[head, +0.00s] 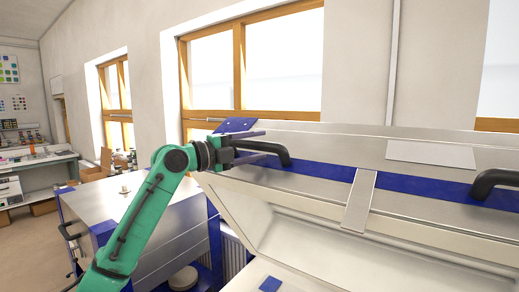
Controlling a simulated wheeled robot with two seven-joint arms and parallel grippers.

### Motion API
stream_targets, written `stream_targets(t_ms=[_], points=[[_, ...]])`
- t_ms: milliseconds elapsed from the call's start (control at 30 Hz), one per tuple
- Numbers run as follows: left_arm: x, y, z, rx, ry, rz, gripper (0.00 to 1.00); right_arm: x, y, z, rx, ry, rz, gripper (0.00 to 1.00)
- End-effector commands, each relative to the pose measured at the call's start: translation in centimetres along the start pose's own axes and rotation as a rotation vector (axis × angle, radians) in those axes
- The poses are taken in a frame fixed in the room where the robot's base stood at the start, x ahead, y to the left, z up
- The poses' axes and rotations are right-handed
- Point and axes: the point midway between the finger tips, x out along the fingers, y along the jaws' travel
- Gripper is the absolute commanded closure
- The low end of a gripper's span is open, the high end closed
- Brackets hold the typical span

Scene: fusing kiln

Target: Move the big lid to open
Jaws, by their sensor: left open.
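The big lid (310,180) of the kiln is raised and tilted, its pale inner face (300,222) showing over the kiln opening. It has a blue band along the front and two black handles, the left handle (272,148) and the right handle (492,182). My left gripper (256,147) is at the left handle, its fingers open, one above and one below the handle's left part. I cannot tell whether they touch it. My right gripper is not in view.
A metal-topped blue unit (150,205) with a small object on top stands left of the kiln. A workbench (38,160) with supplies is at the far left. A wall with wooden windows (255,65) rises behind the lid. Open floor (35,245) lies at lower left.

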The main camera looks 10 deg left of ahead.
Motion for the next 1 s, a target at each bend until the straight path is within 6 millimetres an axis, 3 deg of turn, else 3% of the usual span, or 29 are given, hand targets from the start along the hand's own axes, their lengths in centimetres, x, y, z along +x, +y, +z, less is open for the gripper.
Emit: stream_targets(t_ms=[33, 233, 400, 500, 1000], points=[[-1.1, 0.8, 0.1, 0.003, -0.002, 0.000, 0.38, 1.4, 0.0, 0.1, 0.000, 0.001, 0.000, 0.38], [-6.9, 1.1, 0.0, 0.004, -0.004, 0.000, 0.38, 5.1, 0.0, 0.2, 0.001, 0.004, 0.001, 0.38], [-11.3, 0.8, 0.0, 0.002, -0.002, 0.001, 0.38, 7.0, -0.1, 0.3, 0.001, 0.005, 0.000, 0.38], [-12.8, 0.5, -0.1, 0.002, -0.001, 0.001, 0.38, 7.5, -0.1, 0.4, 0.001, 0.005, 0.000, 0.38], [-13.3, 0.2, -0.1, 0.000, 0.001, 0.003, 0.38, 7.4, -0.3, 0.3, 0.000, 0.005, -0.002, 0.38]])
